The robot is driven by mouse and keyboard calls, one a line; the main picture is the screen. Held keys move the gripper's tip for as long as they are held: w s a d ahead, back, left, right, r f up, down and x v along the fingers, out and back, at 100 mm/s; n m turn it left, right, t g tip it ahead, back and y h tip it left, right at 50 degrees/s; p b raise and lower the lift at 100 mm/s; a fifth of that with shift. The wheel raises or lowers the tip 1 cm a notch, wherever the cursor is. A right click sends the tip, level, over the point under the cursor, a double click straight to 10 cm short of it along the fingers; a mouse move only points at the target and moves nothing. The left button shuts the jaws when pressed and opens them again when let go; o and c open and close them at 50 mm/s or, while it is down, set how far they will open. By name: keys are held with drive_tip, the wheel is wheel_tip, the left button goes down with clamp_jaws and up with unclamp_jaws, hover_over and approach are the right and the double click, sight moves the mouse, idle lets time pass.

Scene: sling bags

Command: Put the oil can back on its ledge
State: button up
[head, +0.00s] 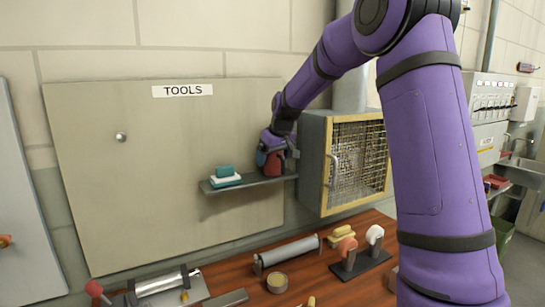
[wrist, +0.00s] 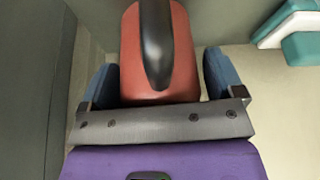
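The red oil can (head: 273,164) is upright at the right end of the grey wall ledge (head: 240,185), under the TOOLS sign. Its base appears at ledge height; I cannot tell if it bears on the ledge. In the wrist view the can (wrist: 182,70) has a black handle strip along its top. My gripper (head: 271,154) reaches it from above. The fingers' contact faces are mostly hidden.
A teal and white block (head: 225,177) sits on the ledge left of the can. A yellow-framed mesh cabinet (head: 357,160) stands close to the right. Below, a wooden bench (head: 300,268) holds a grey roller (head: 288,254), a round tin (head: 277,283) and other tools.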

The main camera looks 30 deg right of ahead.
drive_tip(key=shift+o, duration=0.3)
drive_tip(key=shift+r, duration=0.15)
drive_tip(key=shift+r, duration=0.25)
drive_tip(key=v, duration=1.1)
drive_tip(key=shift+s+r, duration=0.1)
drive_tip(key=shift+r, duration=0.05)
drive_tip(key=s+a+m, duration=0.1)
drive_tip(key=s+a, duration=0.4)
drive_tip(key=s, duration=0.9)
drive_tip(key=s+a, duration=0.5)
drive_tip(key=s, duration=0.9)
drive_tip(key=s+a+f, duration=0.1)
drive_tip(key=s+f, duration=0.4)
drive_tip(key=s, duration=0.4)
drive_tip(key=shift+s+f+m+t+h, duration=0.3)
drive_tip(key=shift+s+m+h, duration=0.1)
